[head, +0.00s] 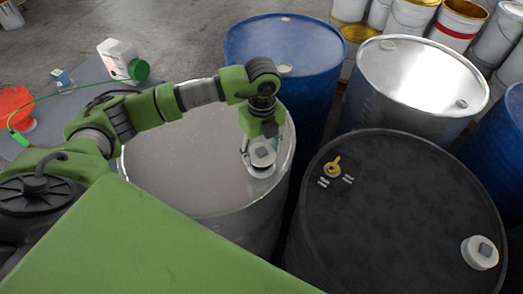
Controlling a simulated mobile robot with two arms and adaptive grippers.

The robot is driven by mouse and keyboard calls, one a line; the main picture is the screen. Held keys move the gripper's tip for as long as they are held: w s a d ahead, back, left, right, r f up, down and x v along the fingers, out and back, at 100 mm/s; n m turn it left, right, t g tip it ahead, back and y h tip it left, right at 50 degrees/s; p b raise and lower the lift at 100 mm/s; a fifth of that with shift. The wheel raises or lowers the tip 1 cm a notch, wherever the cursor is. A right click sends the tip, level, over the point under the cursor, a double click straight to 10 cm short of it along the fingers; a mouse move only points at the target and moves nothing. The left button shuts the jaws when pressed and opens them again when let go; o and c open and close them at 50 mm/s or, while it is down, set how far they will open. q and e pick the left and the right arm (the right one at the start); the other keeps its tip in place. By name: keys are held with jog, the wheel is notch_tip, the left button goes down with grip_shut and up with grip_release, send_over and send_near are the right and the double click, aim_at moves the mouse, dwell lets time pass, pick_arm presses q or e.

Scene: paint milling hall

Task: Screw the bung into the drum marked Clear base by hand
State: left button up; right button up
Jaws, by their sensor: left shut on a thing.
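My left gripper (265,138) points down over the right part of the top of a light grey drum (185,165). It is shut on a light grey bung (262,157) with a raised square head, at or just above the drum top. The gripper partly covers the bung, and I cannot tell whether its thread is in the hole. I cannot read the mark Clear base on any drum. My right gripper is not in view.
A black drum (400,200) with a yellow fitting (332,168) and a white bung (479,252) stands at right. A blue drum (275,45) and a silver drum (420,75) stand behind.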

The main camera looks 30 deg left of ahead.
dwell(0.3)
pick_arm(q)
jog(key=shift+f+b, duration=0.55)
jog(key=shift+f, duration=0.05)
jog(key=shift+f+b, duration=1)
jog(key=shift+f, duration=0.15)
dwell(0.4)
jog(key=o, duration=1.2)
jog(key=shift+r, duration=0.25)
notch_tip(320, 180, up, 12)
jog(key=shift+f, duration=0.2)
